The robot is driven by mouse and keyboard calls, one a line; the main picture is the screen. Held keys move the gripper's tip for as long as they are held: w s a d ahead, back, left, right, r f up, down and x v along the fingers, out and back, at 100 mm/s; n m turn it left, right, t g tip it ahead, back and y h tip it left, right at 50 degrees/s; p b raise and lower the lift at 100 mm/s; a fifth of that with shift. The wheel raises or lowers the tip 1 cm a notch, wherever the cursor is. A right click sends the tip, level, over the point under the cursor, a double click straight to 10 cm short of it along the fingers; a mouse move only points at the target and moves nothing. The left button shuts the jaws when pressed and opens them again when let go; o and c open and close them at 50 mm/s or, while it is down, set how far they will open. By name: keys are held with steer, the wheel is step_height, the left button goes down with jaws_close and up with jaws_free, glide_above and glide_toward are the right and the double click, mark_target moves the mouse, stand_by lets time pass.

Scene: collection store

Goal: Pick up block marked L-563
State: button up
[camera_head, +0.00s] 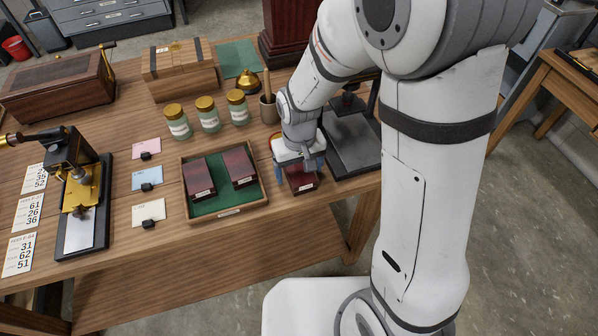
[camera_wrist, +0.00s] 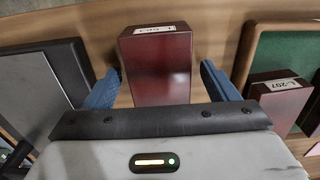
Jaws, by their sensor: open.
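A dark red block (camera_wrist: 158,68) with a white label on its top edge stands between the two blue fingers of my gripper (camera_wrist: 160,80) in the wrist view. The label is upside down and too small to read surely. The fingers are open, one on each side of the block, with a gap showing at each side. In the head view my gripper (camera_head: 300,168) is low over the same block (camera_head: 302,182) on the table, right of the tray. The gripper hides part of the block's top.
A green-lined tray (camera_head: 228,213) holds two similar red blocks; one reads L-207 (camera_wrist: 278,98) in the wrist view. A dark metal stand (camera_head: 352,148) is close on the right. Jars (camera_head: 208,114) and a cup (camera_head: 268,108) stand behind. The table's front edge is near.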

steer(key=shift+c, duration=0.4)
steer(key=c, duration=1.1)
steer(key=shift+o, duration=0.2)
steer(key=shift+r, duration=0.15)
